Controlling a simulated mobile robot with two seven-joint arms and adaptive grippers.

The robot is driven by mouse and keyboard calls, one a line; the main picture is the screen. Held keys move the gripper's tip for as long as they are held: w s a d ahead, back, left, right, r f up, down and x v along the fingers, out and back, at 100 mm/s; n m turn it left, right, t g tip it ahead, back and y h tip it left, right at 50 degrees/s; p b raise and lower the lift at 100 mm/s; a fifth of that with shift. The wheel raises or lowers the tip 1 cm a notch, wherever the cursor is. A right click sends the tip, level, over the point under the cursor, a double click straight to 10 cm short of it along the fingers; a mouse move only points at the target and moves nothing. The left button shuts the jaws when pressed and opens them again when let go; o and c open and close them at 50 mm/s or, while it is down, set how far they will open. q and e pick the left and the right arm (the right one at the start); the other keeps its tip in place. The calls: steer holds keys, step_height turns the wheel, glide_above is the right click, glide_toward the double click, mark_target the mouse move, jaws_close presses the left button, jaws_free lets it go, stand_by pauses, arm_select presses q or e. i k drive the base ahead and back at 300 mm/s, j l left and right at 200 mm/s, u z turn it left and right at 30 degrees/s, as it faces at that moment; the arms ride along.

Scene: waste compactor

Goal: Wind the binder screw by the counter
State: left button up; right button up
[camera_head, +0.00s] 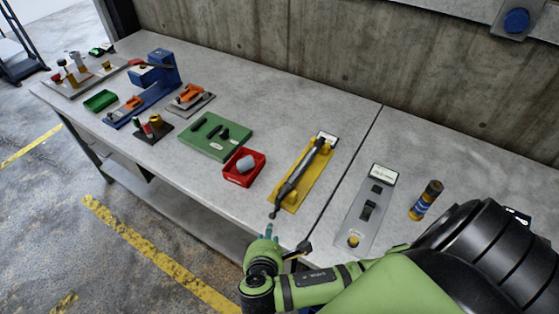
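What looks like the binder screw (296,180) is a long dark rod lying along a yellow plate (309,186) on the workbench. Its near end has a small dark knob that overhangs the plate. A small white-faced block (327,138) sits at the plate's far end; I cannot tell whether it is the counter, and no reading is legible. My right gripper (286,242) is at the bench's front edge, just nearer than the rod's knob and apart from it. Its fingers are small and partly hidden, and nothing visible is held. My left gripper is not in view.
A grey switch panel (366,212) and an orange-and-blue cylinder (426,200) stand right of the yellow plate. A red tray (244,167) and a green board (215,136) lie left of it. Blue and orange tools (152,84) stand farther left. A concrete wall (300,50) backs the bench.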

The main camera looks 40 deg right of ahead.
mark_target(299, 171)
steer(key=i+j+z, duration=0.1)
steer(key=z, duration=0.25)
steer(key=i+j+z, duration=0.15)
steer(key=i+z, duration=0.25)
steer(key=i+j+z, duration=0.1)
steer(key=z, duration=0.25)
steer(key=j, duration=0.1)
